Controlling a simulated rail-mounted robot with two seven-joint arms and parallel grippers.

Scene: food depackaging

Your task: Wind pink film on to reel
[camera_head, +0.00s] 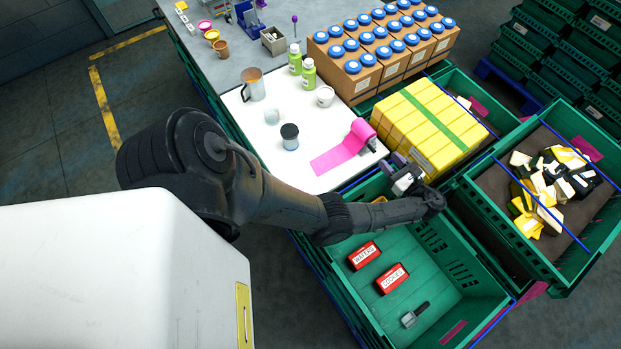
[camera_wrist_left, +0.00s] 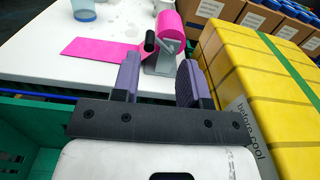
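The pink film (camera_head: 337,157) lies partly unrolled on the white table top, its loose end flat toward the left. Its other end is wound on the reel (camera_head: 363,131), which stands near the table's front right edge. In the left wrist view the pink reel (camera_wrist_left: 170,28) sits on a grey stand with a black handle (camera_wrist_left: 151,42), and the flat film (camera_wrist_left: 100,48) runs left. My left gripper (camera_head: 404,172) is just in front of the reel, apart from it. Its purple fingers (camera_wrist_left: 160,80) are open with nothing between them. My right gripper is not in view.
A yellow block stack (camera_head: 425,120) with a green strap stands close to the right of my left gripper. A green crate (camera_head: 440,285) below holds red packs (camera_head: 392,278). A jar (camera_head: 289,137) and a metal jug (camera_head: 253,84) stand on the table.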

